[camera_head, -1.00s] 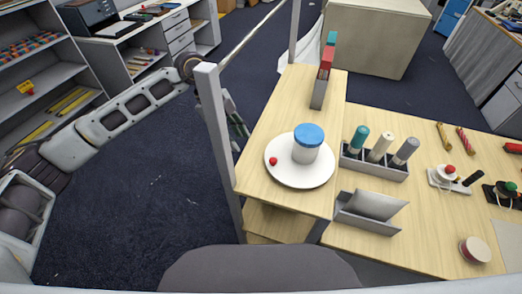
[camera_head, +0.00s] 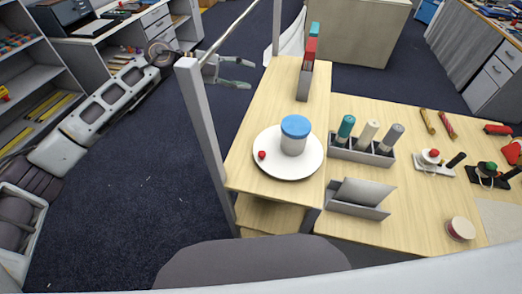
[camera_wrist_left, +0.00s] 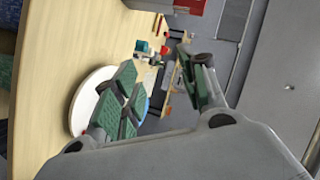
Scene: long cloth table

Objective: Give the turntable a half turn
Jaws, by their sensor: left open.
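The turntable (camera_head: 299,171) is a round white plate on the left part of the wooden table. A small red knob (camera_head: 262,155) sits near its left rim. A white jar with a blue lid (camera_head: 295,127) stands upright on it, right of the knob. My left gripper (camera_head: 249,74) is open and empty beyond the table's left edge, apart from the turntable and farther back. In the left wrist view, the turntable (camera_wrist_left: 84,103) shows partly behind one finger of the open gripper (camera_wrist_left: 156,60). My right gripper is not in view.
A grey post (camera_head: 205,140) rises at the table's left edge, close to my left arm. A grey rack with several bottles (camera_head: 361,153) and a grey holder (camera_head: 357,208) stand right of the turntable. A narrow holder with red and teal items (camera_head: 307,72) stands behind it.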

